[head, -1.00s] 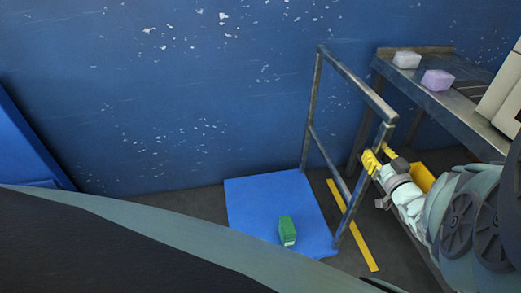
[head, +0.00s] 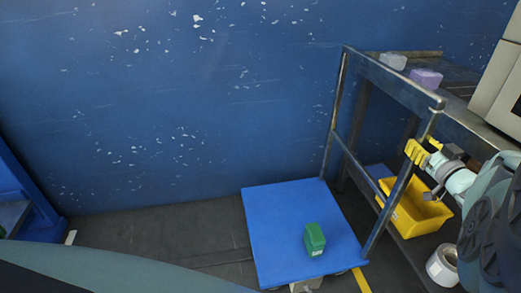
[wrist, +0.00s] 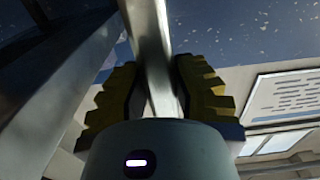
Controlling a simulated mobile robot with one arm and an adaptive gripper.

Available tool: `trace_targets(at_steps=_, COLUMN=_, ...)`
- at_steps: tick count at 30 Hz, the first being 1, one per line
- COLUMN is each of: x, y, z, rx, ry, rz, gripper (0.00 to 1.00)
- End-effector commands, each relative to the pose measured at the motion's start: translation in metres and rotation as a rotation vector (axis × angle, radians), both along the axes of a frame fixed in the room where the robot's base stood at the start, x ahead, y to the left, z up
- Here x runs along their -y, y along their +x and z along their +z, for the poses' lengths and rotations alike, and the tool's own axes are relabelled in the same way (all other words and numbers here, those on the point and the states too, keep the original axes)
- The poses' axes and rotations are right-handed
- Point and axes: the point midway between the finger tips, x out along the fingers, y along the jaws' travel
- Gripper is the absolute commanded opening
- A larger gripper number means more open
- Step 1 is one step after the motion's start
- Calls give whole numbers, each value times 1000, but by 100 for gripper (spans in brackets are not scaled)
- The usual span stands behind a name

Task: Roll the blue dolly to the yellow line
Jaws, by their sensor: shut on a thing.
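The blue dolly (head: 275,215) stands on the dark floor with its grey metal handle frame (head: 397,78) upright on its right side. A green box (head: 314,238) sits on the deck. A short piece of the yellow line (head: 361,281) shows at the deck's front right corner; the rest is hidden by the dolly or out of frame. My gripper (head: 417,152) is at the right of the handle, its yellow fingers at the near upright post. In the wrist view my gripper (wrist: 158,95) is shut on a metal bar (wrist: 150,45), with one finger on each side.
A metal table (head: 460,115) stands close on the right, with a white block (head: 393,61) and a purple block (head: 426,78) on top. Its lower shelf holds a yellow bin (head: 415,218) and a white roll (head: 442,266). A blue wall is behind. Floor left of the dolly is clear.

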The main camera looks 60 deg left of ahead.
Motion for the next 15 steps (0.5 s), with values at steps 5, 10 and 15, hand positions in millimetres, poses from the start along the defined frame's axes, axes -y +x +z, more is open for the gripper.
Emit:
trace_targets(at_steps=5, x=2, y=4, z=0, rx=-1, ry=-1, rz=-7, gripper=0)
trace_targets(at_steps=10, x=2, y=4, z=0, rx=-2, ry=-1, rz=-9, gripper=0)
trace_targets(at_steps=15, x=2, y=4, z=0, rx=-2, ry=-1, rz=-9, gripper=40)
